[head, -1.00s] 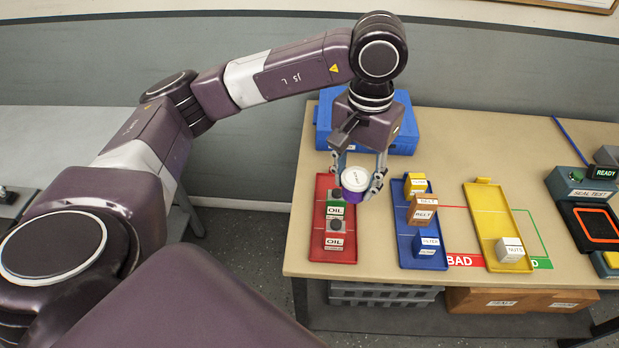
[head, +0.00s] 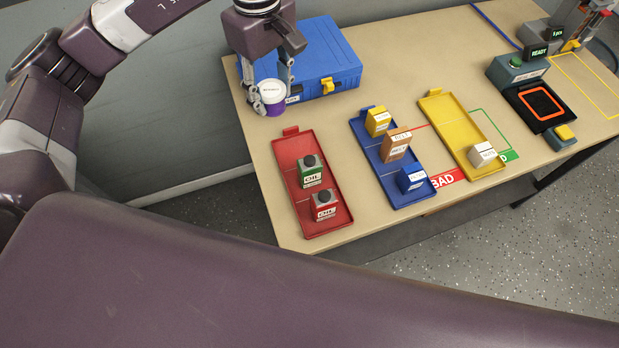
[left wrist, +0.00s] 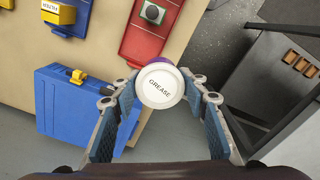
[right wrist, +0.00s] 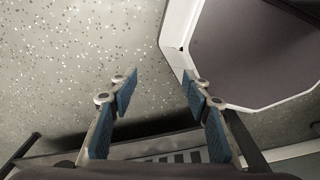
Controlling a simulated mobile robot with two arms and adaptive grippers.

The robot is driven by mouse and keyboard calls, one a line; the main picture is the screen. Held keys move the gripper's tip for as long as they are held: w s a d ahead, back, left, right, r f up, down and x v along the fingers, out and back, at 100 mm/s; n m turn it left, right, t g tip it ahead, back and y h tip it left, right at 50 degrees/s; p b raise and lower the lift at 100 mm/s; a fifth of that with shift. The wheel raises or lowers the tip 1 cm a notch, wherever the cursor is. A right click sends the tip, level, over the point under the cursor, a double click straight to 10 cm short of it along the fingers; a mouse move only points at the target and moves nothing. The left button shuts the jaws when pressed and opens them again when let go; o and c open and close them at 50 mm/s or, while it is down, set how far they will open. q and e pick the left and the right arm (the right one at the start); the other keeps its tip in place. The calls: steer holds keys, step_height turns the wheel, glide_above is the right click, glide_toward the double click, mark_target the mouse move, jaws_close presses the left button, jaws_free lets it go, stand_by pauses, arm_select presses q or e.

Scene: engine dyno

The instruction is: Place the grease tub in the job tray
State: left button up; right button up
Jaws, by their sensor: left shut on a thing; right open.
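The grease tub (head: 272,100) has a white lid and a purple body. My left gripper (head: 273,92) is shut on it, past the far end of the red tray and in front of the blue case in the head view. The left wrist view shows its lid, marked GREASE (left wrist: 160,86), between the fingers. The red tray (head: 325,222) holds two OIL cans, one green and one red. The blue tray (head: 409,196) holds several boxes. The yellow tray (head: 461,128) holds a white NUTS box. No tray shows a job label. My right gripper (right wrist: 158,88) is open and empty above the floor.
A closed blue case (head: 335,60) stands on the table behind the trays. A tester with a READY display (head: 538,50) stands at the right. The red BAD marking (head: 447,180) lies between the blue and yellow trays. The table's front edge has bare room.

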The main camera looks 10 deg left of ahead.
arm_select(q)
steer(key=shift+w+d+n, duration=0.1)
steer(key=shift+d+n, duration=0.05)
steer(key=shift+n, duration=0.85)
steer(key=shift+w+n, duration=0.15)
steer(key=shift+n, duration=0.55)
steer(key=n, duration=0.3)
steer(key=shift+w+f, duration=0.15)
steer(key=shift+w, duration=0.15)
steer(key=n, duration=0.3)
steer(key=shift+w+d+n, duration=0.15)
steer(key=shift+n, duration=0.15)
steer(key=n, duration=0.3)
steer(key=shift+w+d, duration=0.15)
steer(key=shift+d, duration=0.05)
steer(key=n, duration=0.3)
steer(key=shift+w, duration=0.2)
steer(key=n, duration=0.4)
steer(key=n+p, duration=0.5)
steer(key=n, duration=1.5)
glide_above(298, 152)
step_height(298, 152, down, 20)
steer(key=shift+r, duration=0.15)
steer(key=shift+f, duration=0.55)
arm_select(e)
step_height(298, 152, up, 5)
steer(key=shift+s+f, duration=0.1)
steer(key=shift+s, duration=0.05)
